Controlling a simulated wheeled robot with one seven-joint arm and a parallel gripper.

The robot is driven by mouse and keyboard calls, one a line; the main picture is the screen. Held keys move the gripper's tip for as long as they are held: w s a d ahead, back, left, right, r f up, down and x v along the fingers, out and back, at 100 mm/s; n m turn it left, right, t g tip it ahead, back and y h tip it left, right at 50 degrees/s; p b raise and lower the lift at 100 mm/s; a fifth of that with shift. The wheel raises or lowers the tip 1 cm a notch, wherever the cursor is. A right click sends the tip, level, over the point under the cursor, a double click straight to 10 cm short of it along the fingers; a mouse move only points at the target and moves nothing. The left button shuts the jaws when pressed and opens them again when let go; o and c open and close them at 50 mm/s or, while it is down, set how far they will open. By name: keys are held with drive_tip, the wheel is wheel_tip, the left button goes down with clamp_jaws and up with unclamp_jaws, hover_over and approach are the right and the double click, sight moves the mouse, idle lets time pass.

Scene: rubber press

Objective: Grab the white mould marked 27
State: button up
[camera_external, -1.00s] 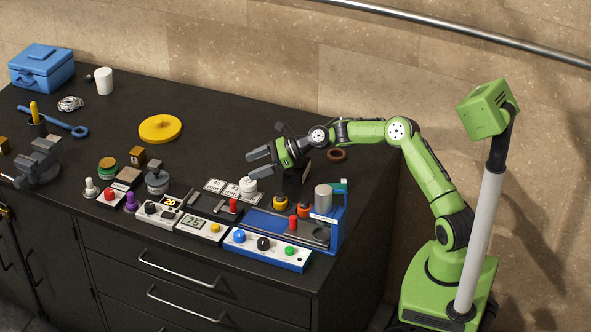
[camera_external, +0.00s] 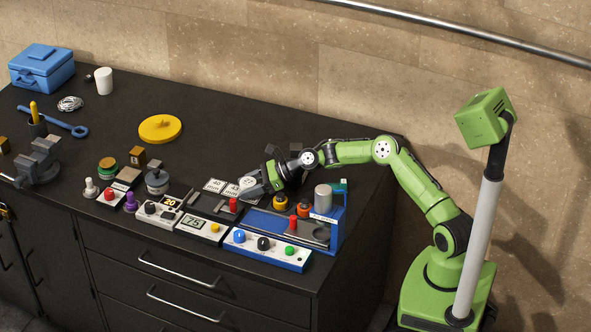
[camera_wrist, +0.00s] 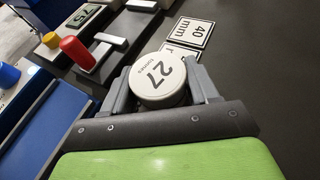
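The white round mould marked 27 (camera_wrist: 158,78) stands upright, its black number facing up, in the wrist view. In the external view the mould (camera_external: 247,183) is partly hidden by my gripper (camera_external: 257,186). My gripper (camera_wrist: 162,88) is low at the worktop, with one grey finger on each side of the mould. The fingers look open around it; a small gap seems to show, though contact at the sides is hard to see.
A card marked 40 mm (camera_wrist: 190,32) lies just beyond the mould. A red peg (camera_wrist: 77,52) and a grey fixture stand to its left.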

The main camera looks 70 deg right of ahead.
drive_tip(key=c, duration=0.5)
drive_tip(key=shift+r, duration=0.2)
drive_tip(key=shift+c, duration=0.2)
